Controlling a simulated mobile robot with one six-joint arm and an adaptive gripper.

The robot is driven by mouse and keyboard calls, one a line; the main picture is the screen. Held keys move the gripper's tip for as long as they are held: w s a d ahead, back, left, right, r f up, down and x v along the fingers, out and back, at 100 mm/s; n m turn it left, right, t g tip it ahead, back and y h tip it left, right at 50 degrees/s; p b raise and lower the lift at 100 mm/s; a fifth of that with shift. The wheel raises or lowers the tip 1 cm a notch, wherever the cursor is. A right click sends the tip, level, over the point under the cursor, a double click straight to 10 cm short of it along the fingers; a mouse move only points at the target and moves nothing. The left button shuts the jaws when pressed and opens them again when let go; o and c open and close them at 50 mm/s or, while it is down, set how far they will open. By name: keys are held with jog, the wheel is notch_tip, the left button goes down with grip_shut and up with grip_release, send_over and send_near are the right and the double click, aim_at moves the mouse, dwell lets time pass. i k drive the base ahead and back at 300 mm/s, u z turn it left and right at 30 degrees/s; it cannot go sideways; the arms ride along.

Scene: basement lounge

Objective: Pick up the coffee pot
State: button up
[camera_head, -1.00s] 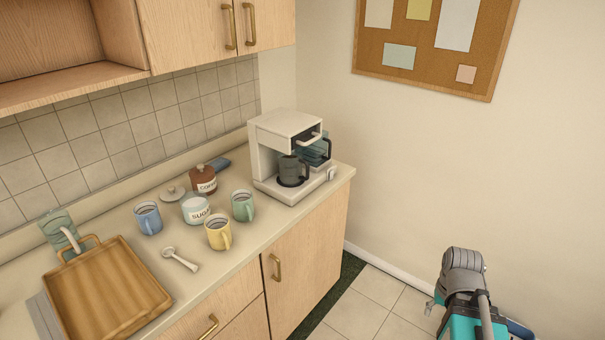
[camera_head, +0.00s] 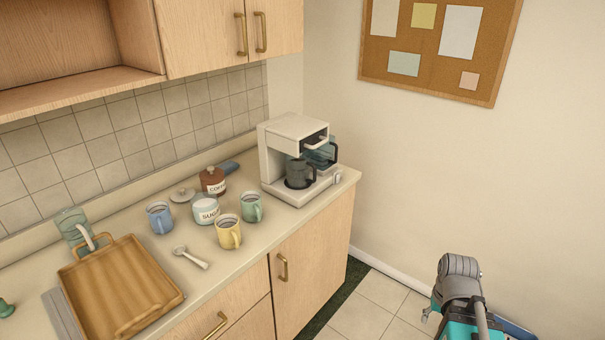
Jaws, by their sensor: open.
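A white coffee maker (camera_head: 276,150) stands at the right end of the counter. A dark grey pot with a black handle (camera_head: 297,174) sits on its round plate. A bluish glass vessel with a black handle (camera_head: 322,155) shows at the machine's right side, partly hidden; I cannot tell which of the two is the coffee pot. My arm is at the lower right, over the floor and away from the counter. My gripper (camera_head: 427,313) shows only as a small grey tip at its left side; it is open and empty, well apart from both vessels.
Blue, yellow and green mugs, a sugar jar (camera_head: 206,210), a brown coffee jar (camera_head: 213,181) and a spoon (camera_head: 190,258) stand or lie left of the machine. A wooden tray (camera_head: 122,290) lies farther left. Upper cabinets (camera_head: 205,38) overhang the counter. Tiled floor (camera_head: 368,300) is clear.

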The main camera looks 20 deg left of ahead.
aim_at(297, 169)
jog(key=u, duration=0.1)
jog(key=i, duration=0.95)
jog(key=z, duration=0.05)
